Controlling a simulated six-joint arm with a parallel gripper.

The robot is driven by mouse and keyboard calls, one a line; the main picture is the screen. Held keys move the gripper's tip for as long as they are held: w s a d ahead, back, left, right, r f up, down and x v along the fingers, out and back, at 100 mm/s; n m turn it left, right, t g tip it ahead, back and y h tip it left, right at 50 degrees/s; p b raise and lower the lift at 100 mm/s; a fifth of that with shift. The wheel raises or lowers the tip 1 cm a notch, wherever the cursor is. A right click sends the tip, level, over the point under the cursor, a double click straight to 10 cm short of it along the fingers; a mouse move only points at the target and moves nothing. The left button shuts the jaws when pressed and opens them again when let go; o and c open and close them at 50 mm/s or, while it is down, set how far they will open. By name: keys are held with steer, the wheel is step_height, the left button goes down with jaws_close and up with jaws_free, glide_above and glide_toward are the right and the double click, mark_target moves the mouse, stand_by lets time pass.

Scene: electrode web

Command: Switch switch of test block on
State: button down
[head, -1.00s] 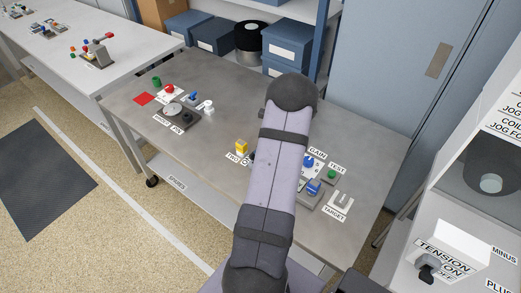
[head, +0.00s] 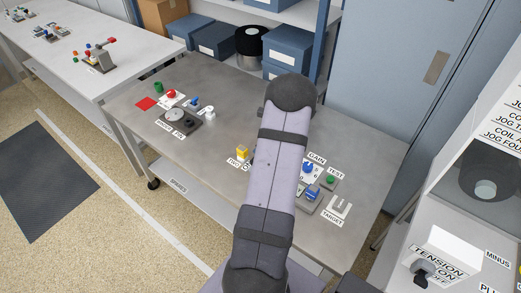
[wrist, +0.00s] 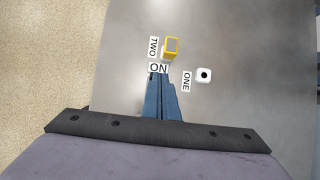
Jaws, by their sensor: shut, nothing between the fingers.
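My gripper (wrist: 158,78) is shut and empty in the wrist view, its blue fingers together just below the ON label (wrist: 158,68). A yellow open-framed piece (wrist: 172,46) stands beyond the label, beside the TWO label (wrist: 153,46). A white block with a black hole (wrist: 204,75) sits to the right of the fingers, by the ONE label (wrist: 187,81). No switch lever is clearly visible near ON; the fingers may cover it. In the head view, my arm hides the gripper, while the yellow piece (head: 242,152) shows left of the arm.
The grey table (head: 215,120) also carries a dial block (head: 175,115) at left. Right of my arm are a blue GAIN knob (head: 308,168), a green TEST button (head: 330,180) and a TARGET fixture (head: 340,206). A TENSION panel (head: 440,255) stands at lower right.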

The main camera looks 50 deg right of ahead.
step_height(320, 180, up, 7)
steer(key=w+p, duration=0.1)
steer(key=p, duration=0.4)
steer(key=shift+w, duration=0.15)
steer(key=shift+f, duration=0.1)
